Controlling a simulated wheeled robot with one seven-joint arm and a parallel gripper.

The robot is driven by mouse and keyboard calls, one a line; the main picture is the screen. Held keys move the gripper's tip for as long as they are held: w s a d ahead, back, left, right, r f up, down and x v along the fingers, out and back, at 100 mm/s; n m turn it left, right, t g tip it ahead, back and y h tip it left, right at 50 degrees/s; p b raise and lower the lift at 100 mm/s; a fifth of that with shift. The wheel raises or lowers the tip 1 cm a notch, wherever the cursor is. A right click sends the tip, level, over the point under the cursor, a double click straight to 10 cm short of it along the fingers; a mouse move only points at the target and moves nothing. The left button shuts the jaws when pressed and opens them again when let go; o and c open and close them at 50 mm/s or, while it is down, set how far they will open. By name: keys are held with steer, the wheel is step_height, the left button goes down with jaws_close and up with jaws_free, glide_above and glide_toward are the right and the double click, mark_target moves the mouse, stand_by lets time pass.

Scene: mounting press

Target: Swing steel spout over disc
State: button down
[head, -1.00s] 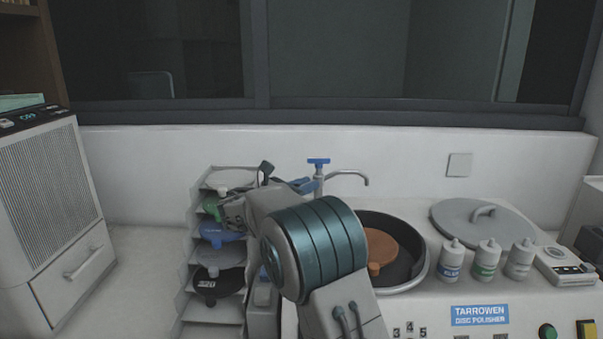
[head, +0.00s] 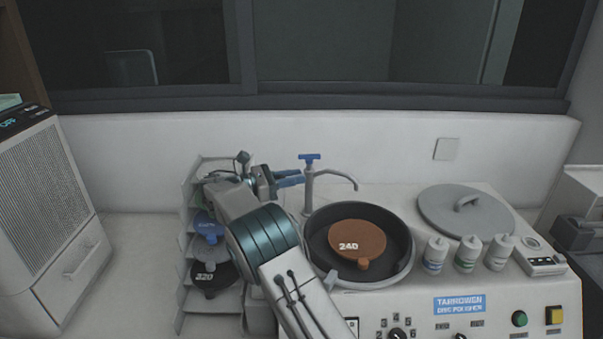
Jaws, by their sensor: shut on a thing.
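The steel spout (head: 333,172) rises from a post with a blue tap handle (head: 310,157) at the back of the polisher and curves to the right. Its downturned tip is above the back of the round black bowl (head: 318,233), behind the disc as seen here. The brown disc (head: 372,236), marked 240, lies in the bowl with a small knob at its front edge. My gripper (head: 298,179), with blue fingers, comes from the left and is shut on the spout's upright post, below the blue handle. The exact contact is small and hard to see.
A grey round lid (head: 440,215) lies right of the bowl. Several bottles (head: 466,254) stand in front of it. A rack (head: 188,240) of discs stands left, partly behind my arm. A white cabinet (head: 45,200) is at far left. The wall is close behind the spout.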

stand_by(0.3)
steer(key=c, duration=1.3)
jaws_free()
steer(key=b+v, duration=0.2)
steer(key=v, duration=1.2)
steer(key=shift+w, duration=0.1)
